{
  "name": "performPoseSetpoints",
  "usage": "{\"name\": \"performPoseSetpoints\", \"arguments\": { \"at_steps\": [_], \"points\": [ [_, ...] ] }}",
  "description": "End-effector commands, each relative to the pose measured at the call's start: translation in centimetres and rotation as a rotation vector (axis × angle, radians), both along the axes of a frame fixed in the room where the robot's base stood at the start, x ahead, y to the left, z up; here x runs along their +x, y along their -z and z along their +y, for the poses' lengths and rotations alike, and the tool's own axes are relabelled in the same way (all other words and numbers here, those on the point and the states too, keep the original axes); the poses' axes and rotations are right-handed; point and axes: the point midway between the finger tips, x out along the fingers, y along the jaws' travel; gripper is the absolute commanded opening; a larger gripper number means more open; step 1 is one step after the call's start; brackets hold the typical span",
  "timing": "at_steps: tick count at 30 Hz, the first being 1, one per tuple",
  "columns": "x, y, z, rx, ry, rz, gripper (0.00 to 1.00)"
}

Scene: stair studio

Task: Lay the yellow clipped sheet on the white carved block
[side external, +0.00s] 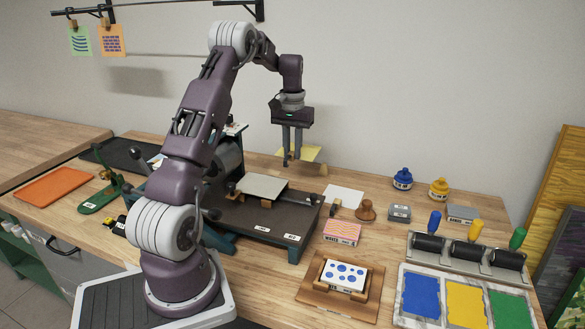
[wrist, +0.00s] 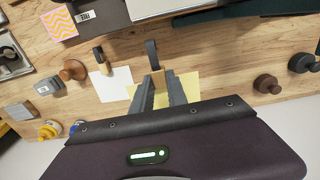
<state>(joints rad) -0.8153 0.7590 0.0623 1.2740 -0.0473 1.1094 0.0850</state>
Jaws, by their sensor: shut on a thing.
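The yellow sheet (side external: 308,154) is at my gripper's fingertips, over the back of the bench. It also shows in the wrist view (wrist: 187,84), behind and between the fingers. My gripper (side external: 291,161) points down and is shut on the sheet's clip, which the fingers largely hide; it shows in the wrist view too (wrist: 161,82). I cannot tell the sheet's exact height above the bench. The white carved block (side external: 345,275) has blue round marks and sits in a wooden holder (side external: 314,289) at the front. The block is not in the wrist view.
A pink wavy block (side external: 342,232), a white sheet (side external: 344,196) and a wooden knob (side external: 367,211) lie between. A dark press bed (side external: 262,219) stands left of them. Ink trays (side external: 465,300) and rollers (side external: 466,254) are at right.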

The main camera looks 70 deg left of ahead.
Motion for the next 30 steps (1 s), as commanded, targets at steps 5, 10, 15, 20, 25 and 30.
{"name": "performPoseSetpoints", "arguments": {
  "at_steps": [5, 10, 15, 20, 25, 30],
  "points": [
    [0.1, -3.9, 0.1, 0.003, 0.000, -0.003, 0.00],
    [0.8, -5.4, -1.8, -0.003, 0.004, 0.000, 0.00],
    [2.0, -5.6, -5.4, -0.002, 0.001, -0.001, 0.00],
    [3.2, -5.9, -10.8, -0.002, 0.004, -0.001, 0.00],
    [3.2, -6.2, -19.5, -0.004, 0.008, -0.001, 0.00],
    [0.4, -6.1, -29.5, -0.004, 0.011, -0.001, 0.00]
  ]
}}
